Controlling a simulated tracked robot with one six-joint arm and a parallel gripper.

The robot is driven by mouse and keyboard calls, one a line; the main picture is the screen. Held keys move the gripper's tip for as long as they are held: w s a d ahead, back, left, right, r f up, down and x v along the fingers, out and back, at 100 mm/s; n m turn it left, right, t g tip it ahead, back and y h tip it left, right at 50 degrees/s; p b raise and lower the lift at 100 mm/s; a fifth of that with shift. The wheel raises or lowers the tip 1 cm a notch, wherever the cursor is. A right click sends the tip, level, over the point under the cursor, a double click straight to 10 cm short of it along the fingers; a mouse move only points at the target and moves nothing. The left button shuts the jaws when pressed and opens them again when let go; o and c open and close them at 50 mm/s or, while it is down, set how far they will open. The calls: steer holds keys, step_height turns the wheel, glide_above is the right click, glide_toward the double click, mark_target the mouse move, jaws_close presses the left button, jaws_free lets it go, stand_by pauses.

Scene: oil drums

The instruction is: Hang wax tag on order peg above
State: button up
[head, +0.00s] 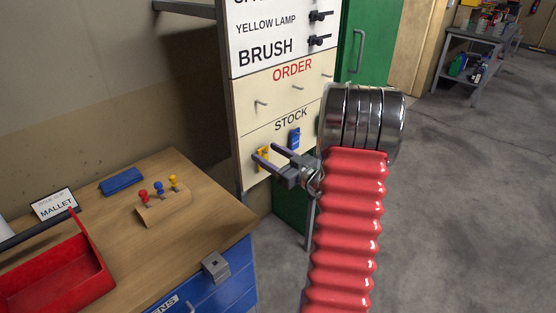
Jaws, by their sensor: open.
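A board (240,125) carries an ORDER row of bare pegs, at left (260,103), middle (298,88) and right (327,76). Below it, the STOCK row holds a yellow tag (262,153) at left, a blue tag (294,136) and a green tag (318,124), partly hidden by my arm. I can read no label on the tags, so I cannot tell which is wax. My gripper (266,152) is open, its fingers pointing at the board by the yellow tag. One finger overlaps that tag; I cannot tell whether they touch.
A wooden-topped blue bench (205,215) stands at lower left, with a red toolbox (55,275), a MALLET card (54,204), a blue block (122,182) and a wooden holder (164,208) with coloured pegs. A green cabinet (375,40) is behind.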

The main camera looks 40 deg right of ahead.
steer(key=shift+w, duration=0.55)
steer(key=shift+c, duration=0.5)
steer(key=c, duration=1)
steer(key=shift+r, duration=0.35)
steer(key=shift+s, duration=2.65)
steer(key=shift+s+d, duration=0.1)
steer(key=shift+s, duration=3.25)
